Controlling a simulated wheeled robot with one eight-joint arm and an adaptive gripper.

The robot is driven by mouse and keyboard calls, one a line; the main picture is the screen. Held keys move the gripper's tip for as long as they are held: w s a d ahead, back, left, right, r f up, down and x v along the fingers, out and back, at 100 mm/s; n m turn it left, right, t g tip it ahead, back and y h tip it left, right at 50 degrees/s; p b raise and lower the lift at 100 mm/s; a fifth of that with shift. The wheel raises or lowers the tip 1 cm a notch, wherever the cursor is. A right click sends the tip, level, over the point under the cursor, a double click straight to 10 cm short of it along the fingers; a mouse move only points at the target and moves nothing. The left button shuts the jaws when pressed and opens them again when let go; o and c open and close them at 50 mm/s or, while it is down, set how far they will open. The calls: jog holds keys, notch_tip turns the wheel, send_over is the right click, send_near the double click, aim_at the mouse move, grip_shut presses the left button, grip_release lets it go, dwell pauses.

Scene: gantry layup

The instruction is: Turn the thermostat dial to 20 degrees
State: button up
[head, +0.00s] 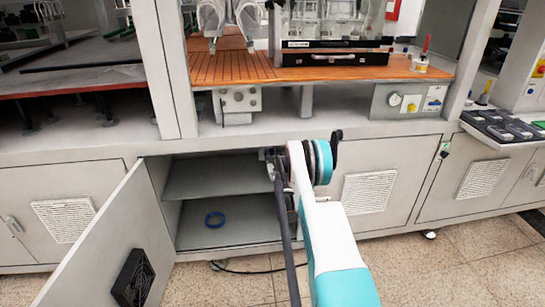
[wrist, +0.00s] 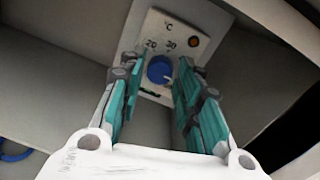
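My gripper (wrist: 156,73) is open, with one teal finger on each side of the dial in the wrist view. A gap shows between each finger and the dial, and nothing is held. In the head view my arm reaches to the open cabinet, and the thermostat is not visible there.
The cabinet door (head: 100,245) stands open at the left. A worktop edge (head: 330,125) runs above the opening. A gauge box (head: 408,101) stands on the worktop at the right.

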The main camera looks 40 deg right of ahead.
grip_shut()
jog(key=n, duration=0.6)
jog(key=shift+n, duration=0.3)
jog(key=n, duration=0.6)
jog(key=shift+a+g, duration=0.1)
jog(key=shift+g, duration=0.3)
jog(key=n, duration=0.7)
jog(key=shift+h, duration=0.4)
jog(key=n, duration=0.6)
jog(key=shift+a+h, duration=0.1)
jog(key=shift+h, duration=0.2)
